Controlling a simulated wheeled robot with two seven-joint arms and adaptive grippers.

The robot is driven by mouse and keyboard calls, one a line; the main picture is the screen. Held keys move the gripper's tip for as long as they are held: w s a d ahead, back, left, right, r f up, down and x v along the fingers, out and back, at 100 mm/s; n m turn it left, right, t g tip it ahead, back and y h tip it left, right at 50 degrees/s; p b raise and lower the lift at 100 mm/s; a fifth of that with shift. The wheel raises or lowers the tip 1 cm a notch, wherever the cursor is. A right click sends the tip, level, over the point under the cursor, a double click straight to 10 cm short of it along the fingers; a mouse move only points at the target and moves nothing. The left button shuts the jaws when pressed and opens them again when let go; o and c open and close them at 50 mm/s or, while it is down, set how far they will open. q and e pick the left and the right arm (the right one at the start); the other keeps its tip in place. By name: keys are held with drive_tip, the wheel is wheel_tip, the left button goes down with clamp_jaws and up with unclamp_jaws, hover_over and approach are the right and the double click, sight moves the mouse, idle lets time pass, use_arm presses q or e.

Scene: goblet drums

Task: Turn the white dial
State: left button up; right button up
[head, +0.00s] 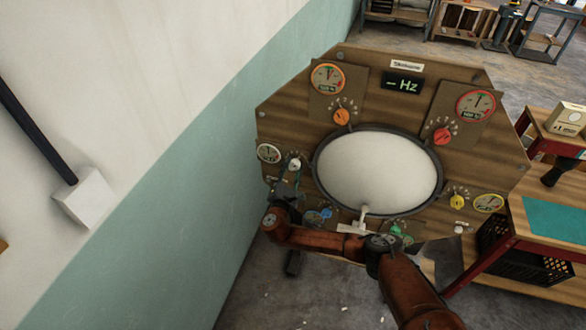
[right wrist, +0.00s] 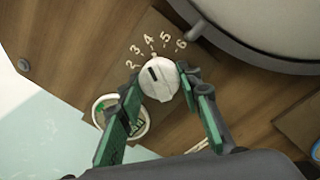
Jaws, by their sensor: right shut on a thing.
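The white dial (head: 294,164) sits on the left side of the wooden panel, left of the round drum face. In the right wrist view the white dial (right wrist: 158,80) shows a dark slot and lies under an arc of numbers from about 2 to 6. My right gripper (head: 291,174) reaches it from below; in the wrist view its green-padded fingers (right wrist: 163,88) stand on either side of the dial and are shut on it. A white-rimmed gauge (head: 267,153) is beside the dial, and partly hidden behind a finger in the wrist view (right wrist: 122,118). My left gripper is not in view.
The panel (head: 290,112) also carries an orange dial (head: 341,117), a red dial (head: 443,136), a yellow dial (head: 457,201) and a blue dial (head: 326,212). The drum face (head: 378,172) is close on the right. A wall (head: 225,130) stands near on the left.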

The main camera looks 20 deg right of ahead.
idle(0.4)
drive_tip(key=o, duration=1.2)
drive_tip(key=shift+c, duration=0.2)
drive_tip(key=v, duration=1.2)
drive_tip(key=shift+d, duration=0.1)
